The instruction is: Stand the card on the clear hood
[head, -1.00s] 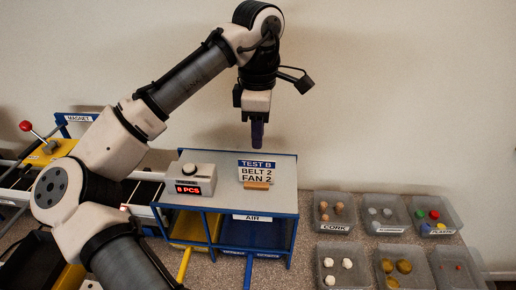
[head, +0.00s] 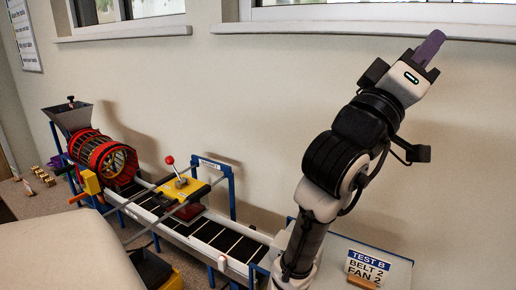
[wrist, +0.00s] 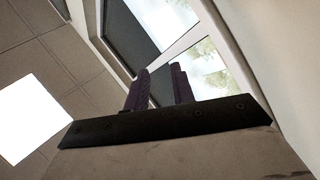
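The card (head: 369,268), reading "TEST B, BELT 2, FAN 2", stands leaning in a small wooden holder (head: 362,282) on a grey, blue-edged top (head: 336,262) at the lower right of the head view. Whether this top is the clear hood I cannot tell; no plainly see-through hood shows. My gripper (head: 431,48) is raised high above and right of the card, its purple fingers pointing up. In the wrist view the fingers (wrist: 163,82) stand apart with nothing between them. The card is not in the wrist view.
A conveyor belt (head: 217,236) runs along the wall, with a yellow magnet unit (head: 183,188) and red lever over it. A red drum (head: 104,160) and grey hopper (head: 68,116) stand at the far left. A window ledge (head: 360,28) lies close behind my gripper.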

